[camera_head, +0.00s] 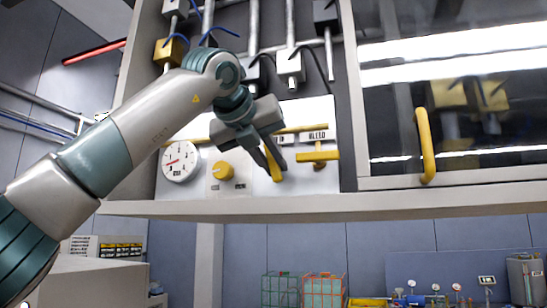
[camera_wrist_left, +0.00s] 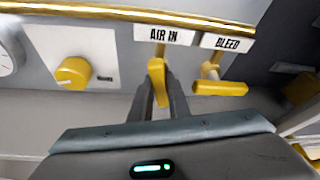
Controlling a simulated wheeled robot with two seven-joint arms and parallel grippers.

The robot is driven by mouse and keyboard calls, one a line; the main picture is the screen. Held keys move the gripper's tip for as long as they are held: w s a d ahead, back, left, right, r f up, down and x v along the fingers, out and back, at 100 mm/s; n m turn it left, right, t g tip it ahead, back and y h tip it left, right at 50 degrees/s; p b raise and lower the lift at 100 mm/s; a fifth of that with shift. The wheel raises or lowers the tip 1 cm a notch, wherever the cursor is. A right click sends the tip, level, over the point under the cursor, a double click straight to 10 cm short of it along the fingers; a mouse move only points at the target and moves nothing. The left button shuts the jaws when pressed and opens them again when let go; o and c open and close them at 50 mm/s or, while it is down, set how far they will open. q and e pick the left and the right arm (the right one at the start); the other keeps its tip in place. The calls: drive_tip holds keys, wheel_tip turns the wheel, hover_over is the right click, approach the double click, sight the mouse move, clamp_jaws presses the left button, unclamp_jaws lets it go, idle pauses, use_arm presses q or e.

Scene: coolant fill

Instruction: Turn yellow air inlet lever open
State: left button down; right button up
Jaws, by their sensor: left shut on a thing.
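The yellow air inlet lever (camera_wrist_left: 157,78) hangs below the AIR IN label (camera_wrist_left: 165,34) in the left wrist view and points down toward my gripper. My left gripper (camera_wrist_left: 160,100) has one finger on each side of it and is shut on it. In the head view the lever (camera_head: 277,175) shows between the fingertips of my left gripper (camera_head: 272,166), in front of the white panel. My right gripper is not in either view.
The yellow bleed lever (camera_head: 318,156) lies crosswise just right, under the BLEED label. A yellow knob (camera_head: 222,171) and a round gauge (camera_head: 180,161) are to the left. A yellow pipe crosses above. A cabinet door handle (camera_head: 425,146) juts out at right; a ledge (camera_head: 300,205) runs below.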

use_arm(q)
drive_tip(key=shift+f+m+y, duration=0.15)
drive_tip(key=shift+m+y, duration=0.55)
drive_tip(key=shift+m, duration=0.4)
drive_tip(key=c, duration=1.7)
unclamp_jaws()
drive_tip(key=shift+a, duration=0.1)
drive_tip(key=shift+s+a+r+t+b, duration=0.15)
drive_tip(key=shift+s+r, duration=0.05)
drive_tip(key=shift+s, duration=0.2)
drive_tip(key=shift+s+a+r+t+b, duration=0.1)
drive_tip(key=shift+s+r+t+b, duration=0.05)
drive_tip(key=shift+s, duration=0.2)
drive_tip(key=b+v, duration=0.4)
drive_tip(key=v, duration=1.1)
drive_tip(key=shift+s+r+b, duration=0.25)
drive_tip(key=shift+r+b, duration=0.05)
drive_tip(key=shift+b, duration=0.05)
